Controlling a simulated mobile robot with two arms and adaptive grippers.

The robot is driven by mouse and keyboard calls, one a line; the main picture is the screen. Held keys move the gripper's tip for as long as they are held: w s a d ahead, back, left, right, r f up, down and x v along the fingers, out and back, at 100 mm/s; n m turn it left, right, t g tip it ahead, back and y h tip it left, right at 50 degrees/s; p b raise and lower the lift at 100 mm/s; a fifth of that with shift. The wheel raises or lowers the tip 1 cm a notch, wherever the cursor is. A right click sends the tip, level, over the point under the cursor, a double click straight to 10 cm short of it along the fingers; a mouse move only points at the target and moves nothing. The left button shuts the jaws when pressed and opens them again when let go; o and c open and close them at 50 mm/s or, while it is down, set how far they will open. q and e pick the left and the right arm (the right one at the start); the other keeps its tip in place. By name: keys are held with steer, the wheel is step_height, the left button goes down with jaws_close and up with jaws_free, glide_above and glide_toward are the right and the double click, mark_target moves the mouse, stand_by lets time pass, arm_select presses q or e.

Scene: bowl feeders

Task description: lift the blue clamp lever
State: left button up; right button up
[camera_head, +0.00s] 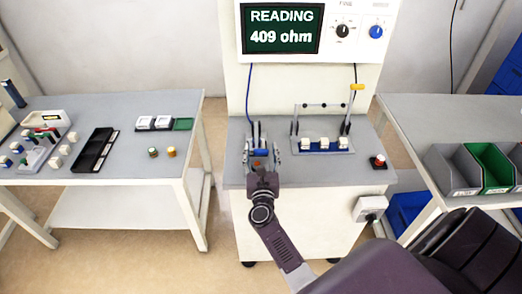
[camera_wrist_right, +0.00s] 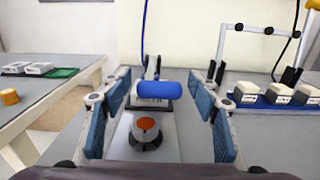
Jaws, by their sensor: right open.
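The blue clamp lever (camera_head: 261,152) is at the left of the middle bench, on a small grey fixture. In the right wrist view its rounded blue handle (camera_wrist_right: 158,90) lies crosswise in front of a grey upright part. My right gripper (camera_head: 262,146) is open around the lever, one finger on each side. In the right wrist view clear gaps show between the handle and the blue finger pads of my right gripper (camera_wrist_right: 161,84). A round part with an orange top (camera_wrist_right: 146,124) sits nearer the wrist, below the handle. My left gripper is not in view.
A meter panel (camera_head: 281,28) reading 409 ohm stands behind the bench. A rack with white blocks (camera_head: 323,143) and a frame is to the right, with a red button (camera_head: 378,161) beyond. Side tables (camera_head: 60,177) stand left and right.

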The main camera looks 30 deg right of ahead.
jaws_close()
stand_by(0.3)
